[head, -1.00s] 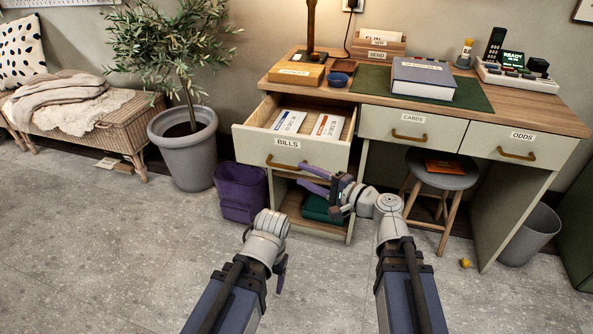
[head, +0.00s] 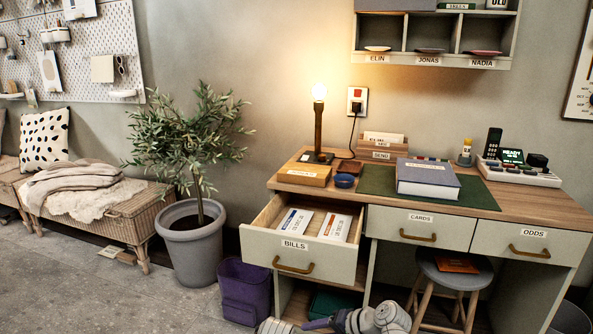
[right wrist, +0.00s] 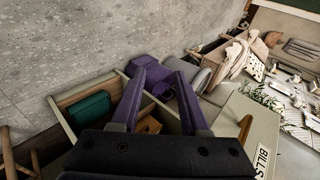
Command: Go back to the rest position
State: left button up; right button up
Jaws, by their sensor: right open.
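My right gripper shows in the right wrist view (right wrist: 161,75) with its two purple fingers apart and nothing between them. In the head view its purple fingers (head: 318,323) show at the bottom edge, below the open BILLS drawer (head: 294,261). Of my left arm only a grey wrist part shows at the bottom edge; its fingers are out of the picture. The BILLS drawer is pulled out and holds two envelopes, one blue-marked (head: 294,221) and one red-marked (head: 335,227).
A stool (head: 455,275) is under the desk.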

jog(key=s+d+f+n+g+h, duration=0.4)
jog(key=s+d+f+h, duration=0.3)
jog(key=d+h, duration=0.3)
jog(key=s+a+r+n+g+p, duration=0.1)
jog(key=s+a+r+n+p, duration=0.2)
jog(key=s+a, duration=0.5)
pick_arm(q)
notch_tip(320, 180, up, 40)
jog(key=p, duration=3.7)
pick_arm(e)
notch_tip(320, 180, up, 36)
jog(key=w+a, duration=0.1)
jog(key=w, duration=0.1)
jog(key=shift+w+r+n, duration=0.15)
jog(key=shift+w+n, duration=0.1)
jog(key=shift+n, duration=0.15)
jog(key=shift+a, duration=0.1)
